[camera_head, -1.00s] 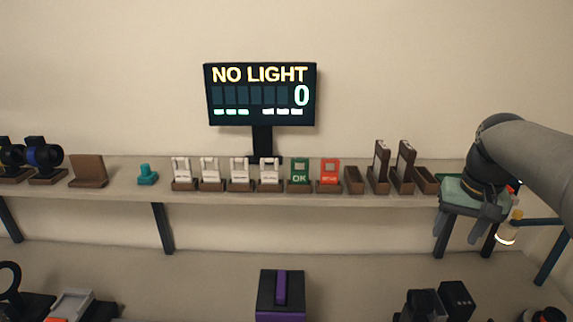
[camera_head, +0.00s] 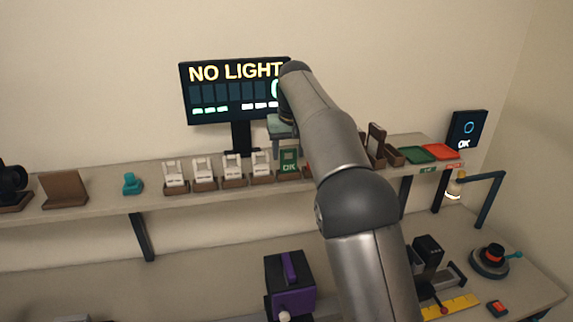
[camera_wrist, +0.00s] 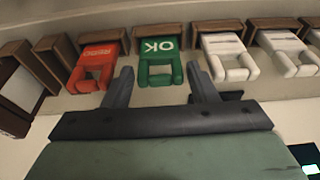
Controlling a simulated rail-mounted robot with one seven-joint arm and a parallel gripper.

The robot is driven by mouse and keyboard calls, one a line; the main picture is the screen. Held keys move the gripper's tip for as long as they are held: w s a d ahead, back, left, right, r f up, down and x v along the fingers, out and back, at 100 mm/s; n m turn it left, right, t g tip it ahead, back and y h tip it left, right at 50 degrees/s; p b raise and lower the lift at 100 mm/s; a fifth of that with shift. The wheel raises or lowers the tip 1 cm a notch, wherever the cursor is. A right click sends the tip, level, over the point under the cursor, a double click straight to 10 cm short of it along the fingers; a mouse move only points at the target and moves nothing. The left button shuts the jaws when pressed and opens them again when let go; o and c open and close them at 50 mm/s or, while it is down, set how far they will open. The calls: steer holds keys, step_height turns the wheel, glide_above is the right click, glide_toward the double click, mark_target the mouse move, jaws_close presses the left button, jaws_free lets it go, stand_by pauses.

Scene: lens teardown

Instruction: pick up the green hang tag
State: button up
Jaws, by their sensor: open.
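The green hang tag (camera_head: 289,166), marked OK, stands in a small brown holder on the shelf. In the wrist view the green tag (camera_wrist: 158,52) appears upside down, with its open loop toward me. My gripper (camera_head: 285,148) is above the tag in the head view, partly covered by my arm. In the wrist view my gripper (camera_wrist: 160,78) is open, with one finger on each side of the tag's loop. No contact is visible, and nothing is held.
The red tag (camera_wrist: 96,62) stands on one side of the green tag and a white tag (camera_wrist: 228,55) on the other. Brown holders (camera_wrist: 272,24) line the shelf (camera_head: 100,205). The monitor (camera_head: 225,95) stands close behind. My arm hides part of the row.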

steer(key=shift+x, duration=1.1)
steer(key=c, duration=0.7)
steer(key=shift+r, duration=0.1)
steer(key=shift+r, duration=0.65)
steer(key=s+d+r+b, duration=0.1)
steer(key=s+d+r, duration=0.2)
steer(key=s+d+r+b, duration=0.2)
steer(key=s+d+r, duration=0.1)
steer(key=s+r, duration=0.1)
steer(key=s+d+r+b, duration=0.1)
steer(key=s+d+r, duration=0.2)
steer(key=r, duration=0.1)
steer(key=shift+s+d+r, duration=0.2)
steer(key=shift+d, duration=0.05)
